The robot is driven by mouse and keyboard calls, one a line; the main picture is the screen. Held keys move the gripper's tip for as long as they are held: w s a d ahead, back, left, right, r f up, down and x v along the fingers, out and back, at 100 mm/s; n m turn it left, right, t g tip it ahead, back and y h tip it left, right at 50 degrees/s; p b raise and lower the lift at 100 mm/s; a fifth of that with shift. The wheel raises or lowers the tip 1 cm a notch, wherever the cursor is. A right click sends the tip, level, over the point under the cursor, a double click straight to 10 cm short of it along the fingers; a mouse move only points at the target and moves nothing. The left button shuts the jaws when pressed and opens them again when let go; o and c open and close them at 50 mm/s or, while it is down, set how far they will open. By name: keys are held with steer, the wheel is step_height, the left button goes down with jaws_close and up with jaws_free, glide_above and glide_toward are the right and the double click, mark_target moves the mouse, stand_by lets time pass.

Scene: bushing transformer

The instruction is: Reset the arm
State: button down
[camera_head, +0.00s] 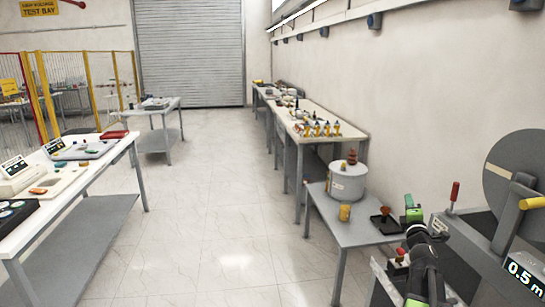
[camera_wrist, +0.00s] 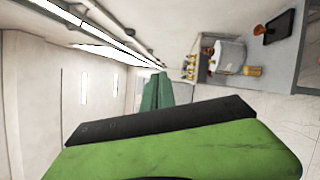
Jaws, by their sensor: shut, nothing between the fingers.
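My arm is at the lower right in the head view, with my gripper (camera_head: 414,212) raised near the right end of the low grey table. In the wrist view my green and black gripper (camera_wrist: 157,92) fills the lower middle, its fingers together with nothing between them. A grey cylindrical tank (camera_head: 347,184) with a reddish-brown bushing (camera_head: 351,158) on top stands on the low table (camera_head: 342,222). The tank also shows at the upper right of the wrist view (camera_wrist: 229,56).
A grey machine with a large disc (camera_head: 515,180) stands at the right. A long bench (camera_head: 345,133) lines the wall. A white table (camera_head: 70,180) is at the left. The floor between is clear.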

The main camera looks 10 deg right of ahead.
steer(key=w+a+f+y, duration=0.1)
steer(key=w+a, duration=0.2)
steer(key=a, duration=0.5)
steer(key=w+a+f+y, duration=0.1)
steer(key=w+a, duration=0.2)
steer(key=a, duration=0.5)
steer(key=a+f+m+g+y, duration=0.1)
steer(key=a+f+m+g, duration=0.3)
steer(key=a+f+m, duration=0.55)
steer(key=s+a+f+g+y, duration=0.2)
steer(key=s+a+f+g, duration=0.45)
steer(key=a+f, duration=0.35)
steer(key=s+a+f+m+g+y, duration=0.1)
steer(key=s+a+f+m+g, duration=0.2)
steer(key=s, duration=0.6)
steer(key=s+a+f+m+g+y, duration=0.1)
steer(key=s+a+f+m+g, duration=0.2)
steer(key=s, duration=0.6)
steer(key=shift+s+a+m+g, duration=0.2)
steer(key=shift+a+m+g, duration=0.35)
steer(key=shift+g, duration=0.5)
steer(key=shift+d+f, duration=0.15)
